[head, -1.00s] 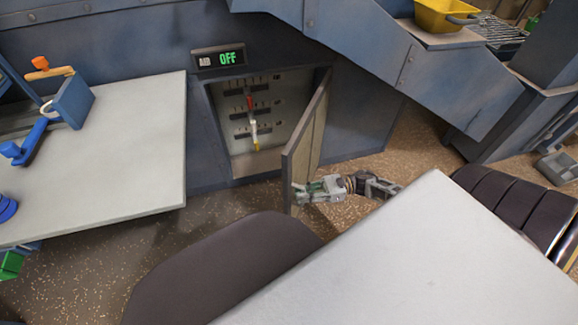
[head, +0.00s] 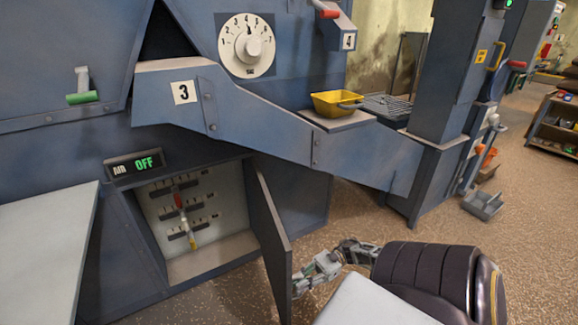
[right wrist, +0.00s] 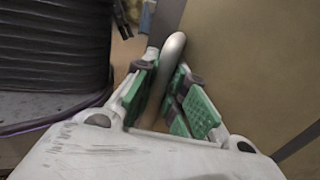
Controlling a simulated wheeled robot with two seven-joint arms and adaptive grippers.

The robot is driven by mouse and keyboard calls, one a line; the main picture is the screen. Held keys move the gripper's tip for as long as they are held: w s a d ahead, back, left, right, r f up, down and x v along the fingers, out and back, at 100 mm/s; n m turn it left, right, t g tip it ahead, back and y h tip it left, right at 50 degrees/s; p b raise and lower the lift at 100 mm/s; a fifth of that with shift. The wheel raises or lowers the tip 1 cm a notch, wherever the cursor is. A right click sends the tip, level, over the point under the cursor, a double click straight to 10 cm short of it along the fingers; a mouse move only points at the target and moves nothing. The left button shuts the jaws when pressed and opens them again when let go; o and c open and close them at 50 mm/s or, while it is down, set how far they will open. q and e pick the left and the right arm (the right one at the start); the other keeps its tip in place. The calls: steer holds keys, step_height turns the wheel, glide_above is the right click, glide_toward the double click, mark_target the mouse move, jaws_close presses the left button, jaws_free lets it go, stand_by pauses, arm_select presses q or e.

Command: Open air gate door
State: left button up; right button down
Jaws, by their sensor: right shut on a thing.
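The air gate door (head: 268,240) is a dark panel hinged at the right side of a lit compartment (head: 190,215) under the "AIR OFF" display (head: 135,163). It stands swung outward, and the compartment's inside shows. My right gripper (head: 302,284) is low at the door's outer edge. In the right wrist view its green-padded fingers (right wrist: 172,85) are closed around a rounded grey handle (right wrist: 173,48) beside the door panel (right wrist: 240,70). My left gripper is out of view.
A pale tabletop (head: 40,250) lies at the left. A sloped blue chute (head: 250,130) runs above the door. A yellow tray (head: 337,103) sits on a ledge. The speckled floor (head: 355,220) right of the door is clear.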

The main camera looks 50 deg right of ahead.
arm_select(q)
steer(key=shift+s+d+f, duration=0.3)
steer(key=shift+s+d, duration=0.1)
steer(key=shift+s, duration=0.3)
arm_select(e)
steer(key=v, duration=0.2)
steer(key=shift+s+d, duration=0.2)
steer(key=shift+d, duration=0.05)
steer(key=c, duration=1.5)
jaws_free()
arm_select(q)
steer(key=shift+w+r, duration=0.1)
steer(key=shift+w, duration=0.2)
arm_select(e)
steer(key=shift+o, duration=0.2)
steer(key=shift+d, duration=0.1)
steer(key=v, duration=1.1)
steer(key=shift+s+d, duration=0.15)
steer(key=shift+d, duration=0.2)
